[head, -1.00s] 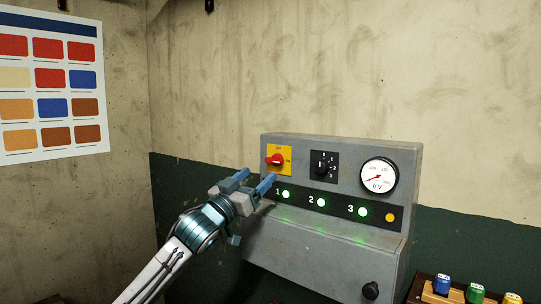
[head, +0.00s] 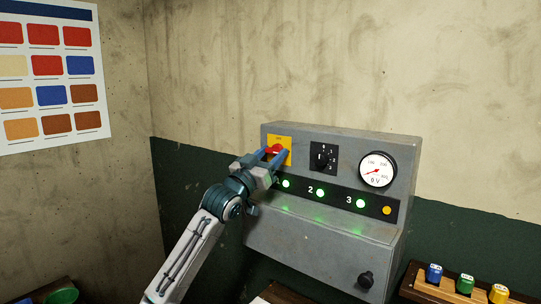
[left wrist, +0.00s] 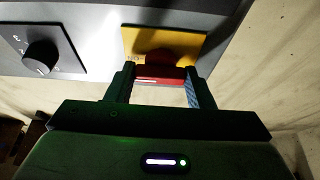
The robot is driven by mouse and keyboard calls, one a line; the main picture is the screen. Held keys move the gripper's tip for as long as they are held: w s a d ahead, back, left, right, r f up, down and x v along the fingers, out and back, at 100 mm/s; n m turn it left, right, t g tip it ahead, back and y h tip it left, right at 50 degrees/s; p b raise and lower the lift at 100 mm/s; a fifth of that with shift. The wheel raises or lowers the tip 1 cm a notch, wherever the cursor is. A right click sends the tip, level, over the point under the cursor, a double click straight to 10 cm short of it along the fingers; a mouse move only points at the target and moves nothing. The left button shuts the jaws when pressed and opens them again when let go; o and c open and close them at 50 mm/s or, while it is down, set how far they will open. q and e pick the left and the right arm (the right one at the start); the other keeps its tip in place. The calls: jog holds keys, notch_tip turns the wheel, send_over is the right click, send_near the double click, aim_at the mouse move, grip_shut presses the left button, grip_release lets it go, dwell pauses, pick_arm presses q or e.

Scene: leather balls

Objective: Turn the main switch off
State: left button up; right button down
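The main switch is a red rotary handle (head: 274,149) on a yellow plate (head: 286,142) at the upper left of the grey control panel. My left gripper (head: 271,157) is at the switch, with its blue fingers apart. In the left wrist view the red handle (left wrist: 160,76) lies crosswise between the two fingers (left wrist: 160,88), close to both. I cannot tell whether the fingers touch it. My right gripper is not in view.
A black selector knob (head: 321,157) and a dial reading near zero (head: 377,169) sit right of the switch. Green lamps 1, 2 and 3 (head: 320,193) are lit below.

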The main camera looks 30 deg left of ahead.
pick_arm(q)
jog(key=c, duration=0.4)
